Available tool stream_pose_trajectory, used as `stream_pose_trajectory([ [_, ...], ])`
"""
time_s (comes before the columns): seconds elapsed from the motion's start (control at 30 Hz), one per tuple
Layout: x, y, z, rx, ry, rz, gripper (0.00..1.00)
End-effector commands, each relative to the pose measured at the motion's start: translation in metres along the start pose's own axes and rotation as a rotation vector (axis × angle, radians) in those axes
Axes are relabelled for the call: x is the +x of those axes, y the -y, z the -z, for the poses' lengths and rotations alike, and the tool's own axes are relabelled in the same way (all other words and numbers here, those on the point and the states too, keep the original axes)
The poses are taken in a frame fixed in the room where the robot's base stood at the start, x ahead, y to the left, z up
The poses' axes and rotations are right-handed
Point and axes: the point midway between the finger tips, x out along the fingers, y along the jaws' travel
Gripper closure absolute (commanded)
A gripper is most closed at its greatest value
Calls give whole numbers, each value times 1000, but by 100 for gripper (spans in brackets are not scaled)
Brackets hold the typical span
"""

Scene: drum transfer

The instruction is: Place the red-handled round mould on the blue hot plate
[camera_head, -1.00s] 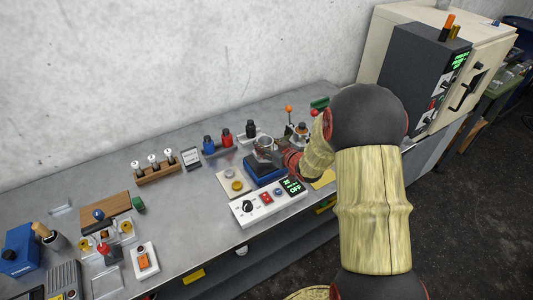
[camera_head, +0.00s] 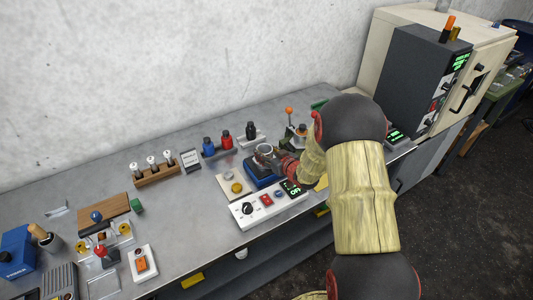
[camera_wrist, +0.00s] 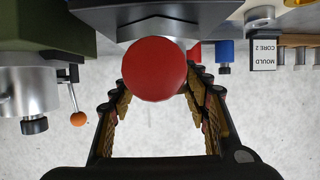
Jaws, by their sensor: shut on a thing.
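My gripper (camera_head: 282,162) comes in from the right and is shut on the mould's red handle. In the wrist view the red ball end of the handle (camera_wrist: 155,68) shows between my fingers (camera_wrist: 158,95). The handle's grip and my fingertips are largely hidden in the head view.
A white control box (camera_head: 266,206) with a dial stands in front of the hot plate. A pad with a yellow button (camera_head: 236,187) is on its left. Blue and red bottles (camera_head: 216,146) stand behind. An orange-knobbed lever (camera_head: 289,110) rises near my arm.

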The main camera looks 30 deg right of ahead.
Motion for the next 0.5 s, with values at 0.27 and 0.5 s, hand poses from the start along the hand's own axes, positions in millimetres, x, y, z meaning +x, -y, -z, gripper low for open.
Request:
stream_pose_trajectory([
  [0.27, 0, 0, -2, 0, 1, 0, 41],
  [0.5, 0, 0, -2, 0, 0, 0, 35],
])
